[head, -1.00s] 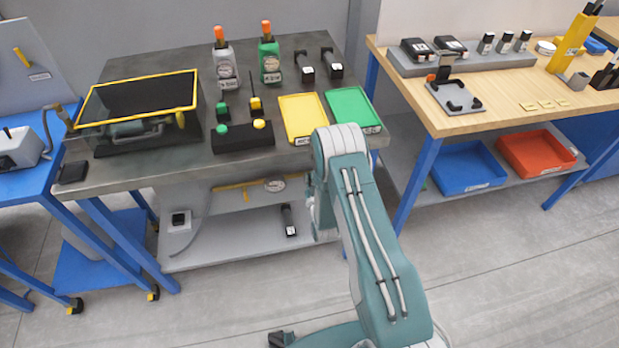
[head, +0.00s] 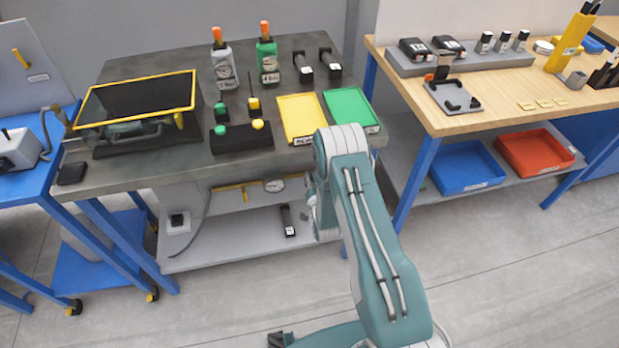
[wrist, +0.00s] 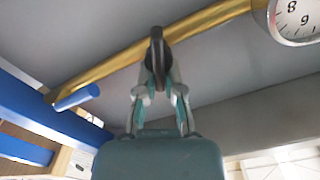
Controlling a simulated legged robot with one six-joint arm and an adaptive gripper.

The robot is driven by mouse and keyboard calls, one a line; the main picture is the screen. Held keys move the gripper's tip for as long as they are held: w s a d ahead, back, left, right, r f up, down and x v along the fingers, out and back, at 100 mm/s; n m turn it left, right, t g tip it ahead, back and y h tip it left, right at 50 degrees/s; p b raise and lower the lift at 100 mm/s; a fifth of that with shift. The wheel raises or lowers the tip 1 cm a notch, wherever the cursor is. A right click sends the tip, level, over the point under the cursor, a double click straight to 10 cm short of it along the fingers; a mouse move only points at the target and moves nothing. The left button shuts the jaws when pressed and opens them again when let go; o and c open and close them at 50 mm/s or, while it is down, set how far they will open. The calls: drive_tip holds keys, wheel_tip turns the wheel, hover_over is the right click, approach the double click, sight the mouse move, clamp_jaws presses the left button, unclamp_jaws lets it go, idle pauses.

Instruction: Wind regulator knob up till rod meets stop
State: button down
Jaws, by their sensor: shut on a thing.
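In the wrist view my gripper (wrist: 158,75) is shut on a dark, rounded knob (wrist: 157,48), seen nearly edge-on in front of a brass-yellow pipe (wrist: 205,23). A round white dial gauge (wrist: 297,16) sits at the pipe's right end, partly cut off. A short blue cylinder (wrist: 77,97) is at its left end. In the head view the yellow pipe (head: 232,187) and gauge (head: 274,185) show under the grey bench; my arm hides the gripper and knob there. I cannot make out a rod or stop for certain.
The grey bench top (head: 165,170) is overhead, with a lower shelf (head: 220,250) beneath. A black object (head: 287,220) and a small box with a cable (head: 179,221) are on that shelf. A blue table leg (head: 415,180) stands to the right. The floor in front is clear.

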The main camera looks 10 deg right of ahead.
drive_tip(key=shift+d+f+m, duration=0.1)
drive_tip(key=shift+f+m, duration=0.1)
drive_tip(key=shift+m, duration=0.7)
drive_tip(key=shift+d+f+m, duration=0.1)
drive_tip(key=shift+f+m, duration=0.05)
drive_tip(key=shift+m, duration=0.75)
drive_tip(key=c, duration=0.8)
unclamp_jaws()
drive_tip(key=shift+o, duration=0.2)
drive_tip(key=s, duration=1.2)
